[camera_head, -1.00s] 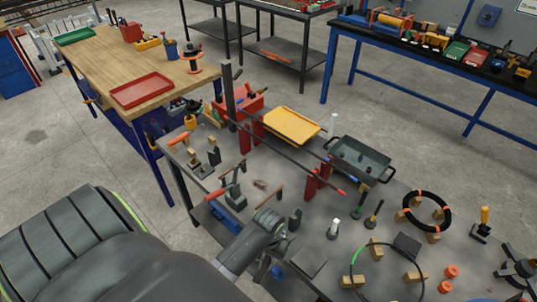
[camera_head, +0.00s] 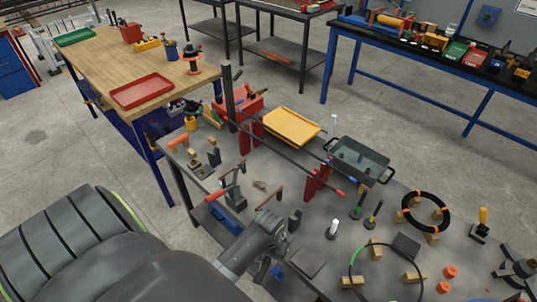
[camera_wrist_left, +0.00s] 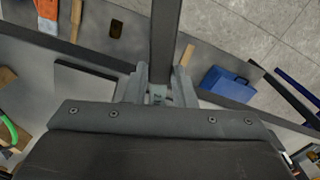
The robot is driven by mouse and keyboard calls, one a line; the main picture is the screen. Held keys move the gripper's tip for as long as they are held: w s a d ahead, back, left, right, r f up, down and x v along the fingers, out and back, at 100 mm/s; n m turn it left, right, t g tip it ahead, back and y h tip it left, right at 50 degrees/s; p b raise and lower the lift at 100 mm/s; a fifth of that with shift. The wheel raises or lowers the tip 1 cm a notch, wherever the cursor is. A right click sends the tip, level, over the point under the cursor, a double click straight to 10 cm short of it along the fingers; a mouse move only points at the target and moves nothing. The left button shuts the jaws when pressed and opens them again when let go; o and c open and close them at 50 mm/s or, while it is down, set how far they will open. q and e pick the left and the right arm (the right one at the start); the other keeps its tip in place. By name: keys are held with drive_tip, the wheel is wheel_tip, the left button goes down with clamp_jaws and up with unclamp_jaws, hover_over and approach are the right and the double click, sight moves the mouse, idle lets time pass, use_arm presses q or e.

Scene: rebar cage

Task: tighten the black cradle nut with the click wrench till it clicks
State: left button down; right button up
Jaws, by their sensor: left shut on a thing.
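In the left wrist view the gripper (camera_wrist_left: 158,90) is shut on a long dark bar (camera_wrist_left: 165,40). The bar looks like the click wrench; its far end is out of that view. I cannot make out the black cradle nut, nor whether the bar touches it. Two long rods run across the table between red posts (camera_head: 318,180). My right gripper is not in view.
A yellow tray (camera_head: 291,127) and a dark handled tray (camera_head: 358,160) stand behind the rods. A black ring (camera_head: 446,222) on wood blocks and upright tools stand to the right. A blue box (camera_wrist_left: 222,82) shows below the table edge in the left wrist view.

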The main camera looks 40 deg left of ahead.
use_arm(q)
drive_tip(key=shift+f+b, duration=0.4)
drive_tip(key=shift+f, duration=0.5)
drive_tip(key=shift+a, duration=0.1)
drive_tip(key=shift+a+r+m+p, duration=0.1)
drive_tip(key=shift+a+m+p, duration=0.4)
drive_tip(key=shift+m, duration=0.2)
drive_tip(key=shift+w+a+m+p, duration=0.15)
drive_tip(key=shift+a+m+p, duration=0.1)
drive_tip(key=shift+a+m, duration=0.9)
drive_tip(key=shift+w+a+m+p, duration=0.1)
drive_tip(key=shift+a+m+p, duration=0.15)
drive_tip(key=shift+a+m, duration=0.85)
drive_tip(key=shift+d+m, duration=0.25)
drive_tip(key=shift+d, duration=0.05)
drive_tip(key=shift+r, duration=2.45)
